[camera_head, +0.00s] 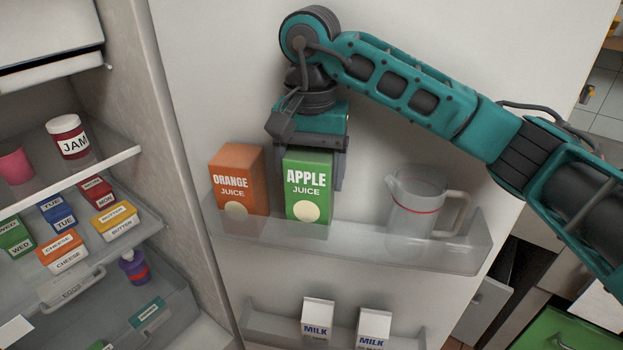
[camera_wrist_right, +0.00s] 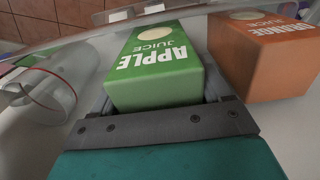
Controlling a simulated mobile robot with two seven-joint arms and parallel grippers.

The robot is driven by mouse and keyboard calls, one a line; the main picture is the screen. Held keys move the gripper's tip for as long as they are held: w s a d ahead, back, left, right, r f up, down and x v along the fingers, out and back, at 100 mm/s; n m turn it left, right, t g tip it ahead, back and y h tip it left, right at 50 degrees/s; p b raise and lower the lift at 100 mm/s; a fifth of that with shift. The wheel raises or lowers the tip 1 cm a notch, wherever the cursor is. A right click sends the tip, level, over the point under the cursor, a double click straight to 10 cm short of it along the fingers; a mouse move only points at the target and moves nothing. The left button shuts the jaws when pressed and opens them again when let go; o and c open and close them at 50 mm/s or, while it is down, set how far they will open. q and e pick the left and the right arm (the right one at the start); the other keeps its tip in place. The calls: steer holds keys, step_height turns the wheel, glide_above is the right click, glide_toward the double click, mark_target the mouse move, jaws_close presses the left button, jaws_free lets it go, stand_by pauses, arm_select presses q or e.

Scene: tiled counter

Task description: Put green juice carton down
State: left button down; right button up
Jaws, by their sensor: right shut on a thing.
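The green apple juice carton (camera_head: 308,187) stands upright in the upper door shelf (camera_head: 350,245) of the open fridge. My right gripper (camera_head: 312,160) reaches it from above and behind and is shut on the carton, with a finger showing at its right side. In the right wrist view the green carton (camera_wrist_right: 155,68) sits between the fingers (camera_wrist_right: 160,110). An orange juice carton (camera_head: 238,180) stands just left of it in the head view, and it also shows in the right wrist view (camera_wrist_right: 262,60). My left gripper is not in view.
A clear pitcher (camera_head: 415,205) with a red line stands right of the green carton on the same shelf, with a gap between. Two milk cartons (camera_head: 318,318) stand on the lower door shelf. Fridge shelves (camera_head: 75,185) at left hold jam and several boxes.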

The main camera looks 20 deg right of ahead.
steer(key=shift+f, duration=0.7)
steer(key=shift+w+f, duration=0.2)
steer(key=shift+f, duration=0.2)
steer(key=shift+f, duration=0.2)
steer(key=o, duration=1.6)
steer(key=shift+o, duration=0.2)
